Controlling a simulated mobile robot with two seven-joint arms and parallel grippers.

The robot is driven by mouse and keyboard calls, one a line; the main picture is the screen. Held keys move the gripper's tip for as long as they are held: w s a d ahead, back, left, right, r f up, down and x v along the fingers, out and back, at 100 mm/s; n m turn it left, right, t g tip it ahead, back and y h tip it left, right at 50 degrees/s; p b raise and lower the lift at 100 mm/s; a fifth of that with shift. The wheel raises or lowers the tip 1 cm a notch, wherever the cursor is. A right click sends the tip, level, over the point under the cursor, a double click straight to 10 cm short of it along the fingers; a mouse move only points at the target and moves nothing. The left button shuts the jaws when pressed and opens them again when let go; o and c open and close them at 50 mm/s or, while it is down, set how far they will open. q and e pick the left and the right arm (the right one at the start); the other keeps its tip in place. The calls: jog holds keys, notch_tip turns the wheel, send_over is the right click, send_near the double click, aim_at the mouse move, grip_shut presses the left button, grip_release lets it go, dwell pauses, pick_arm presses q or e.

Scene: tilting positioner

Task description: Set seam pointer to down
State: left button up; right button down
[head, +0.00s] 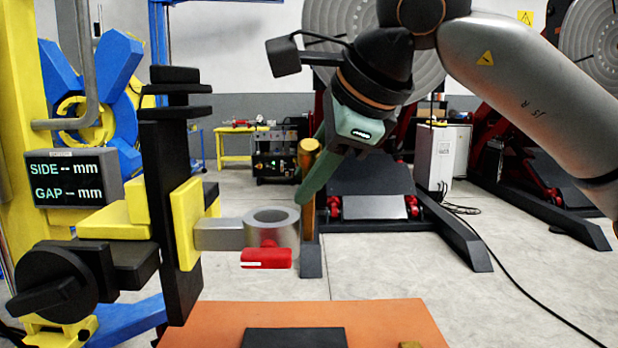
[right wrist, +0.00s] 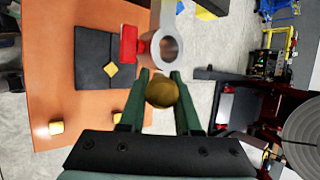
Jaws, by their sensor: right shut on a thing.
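A grey ring holder (head: 271,224) with a red lever (head: 266,258) stands just left of the rod. Its bore looks empty. The ring also shows beyond the fingertips in the right wrist view (right wrist: 167,46). The rod is beside the ring, not in it. My left gripper is not in view.
The ring is carried by a yellow and black slide (head: 176,220) with a black knob (head: 57,285). A display (head: 72,178) reads SIDE and GAP with dashes. An orange table (head: 225,322) with a dark plate (head: 294,337) lies below.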

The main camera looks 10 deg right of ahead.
jog(key=c, duration=0.7)
grip_release()
